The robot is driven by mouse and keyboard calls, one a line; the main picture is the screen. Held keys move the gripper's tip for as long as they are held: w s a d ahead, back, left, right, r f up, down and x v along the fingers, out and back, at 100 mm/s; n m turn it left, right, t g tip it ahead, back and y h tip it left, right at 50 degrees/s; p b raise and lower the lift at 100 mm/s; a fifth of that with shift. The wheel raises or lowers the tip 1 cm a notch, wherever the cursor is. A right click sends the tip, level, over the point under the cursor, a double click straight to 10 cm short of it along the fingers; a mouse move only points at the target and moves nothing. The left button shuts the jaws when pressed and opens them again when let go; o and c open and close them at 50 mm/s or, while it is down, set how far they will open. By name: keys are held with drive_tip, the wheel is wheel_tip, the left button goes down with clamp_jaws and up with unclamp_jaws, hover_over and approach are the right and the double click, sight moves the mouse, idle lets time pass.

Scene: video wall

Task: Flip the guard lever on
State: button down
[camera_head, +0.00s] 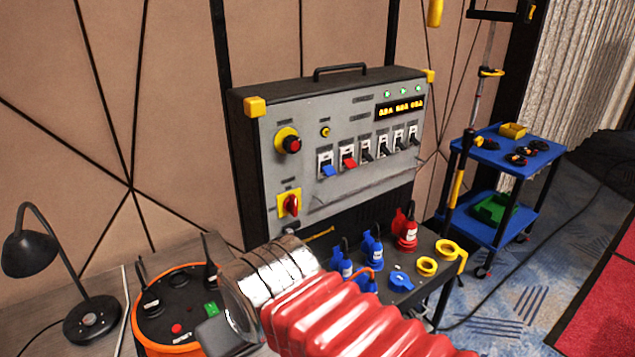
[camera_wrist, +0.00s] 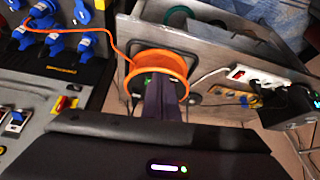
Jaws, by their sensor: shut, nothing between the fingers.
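A grey control panel (camera_head: 345,130) in a black case stands behind the workbench in the head view. Its row of levers has a blue lever (camera_head: 328,170), a red lever (camera_head: 348,161) and several black levers (camera_head: 383,149). The labels are too small to read, so I cannot tell which is the guard lever. In the wrist view the panel is at the left, with the blue lever (camera_wrist: 18,118) at its edge. My gripper (camera_wrist: 158,88) is shut and empty, over the orange-rimmed drum (camera_wrist: 130,62), apart from the levers. The head view hides its fingertips.
A red rotary switch (camera_head: 291,205) sits low on the panel. Blue and red plugs (camera_head: 407,232) stand on the bench at front right. A black lamp (camera_head: 30,250) is at the left. A blue cart (camera_head: 510,160) stands at the right, beyond the panel.

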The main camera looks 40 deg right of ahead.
drive_tip(key=shift+w, duration=0.15)
idle(0.3)
drive_tip(key=w+f+m+g+y, duration=0.1)
drive_tip(key=w+f+m+y, duration=0.1)
drive_tip(key=w+m+y, duration=0.75)
drive_tip(key=w+d+m+t, duration=0.5)
drive_tip(key=w+d+m, duration=0.6)
drive_tip(key=w, duration=0.2)
drive_tip(key=w+d+f+m+t+h, duration=0.15)
drive_tip(key=d+m+t, duration=0.25)
drive_tip(key=d, duration=0.5)
drive_tip(key=w+d+f+m+t+h, duration=0.1)
drive_tip(key=w+d+m+t+h, duration=0.2)
drive_tip(key=d, duration=0.7)
drive_tip(key=s+d+f+m+t+h, duration=0.1)
drive_tip(key=s+d+f+m+h, duration=0.1)
drive_tip(key=d, duration=0.4)
drive_tip(key=s+d+f+m+t+h, duration=0.1)
drive_tip(key=s+d+f+m+h, duration=0.1)
drive_tip(key=d, duration=0.4)
drive_tip(key=s+d+f+m+t+h, duration=0.1)
drive_tip(key=s+d+m+h, duration=0.1)
drive_tip(key=d+m, duration=0.4)
drive_tip(key=shift+s+d+f+h, duration=0.25)
drive_tip(key=shift+f+h, duration=0.15)
drive_tip(key=shift+h, duration=0.3)
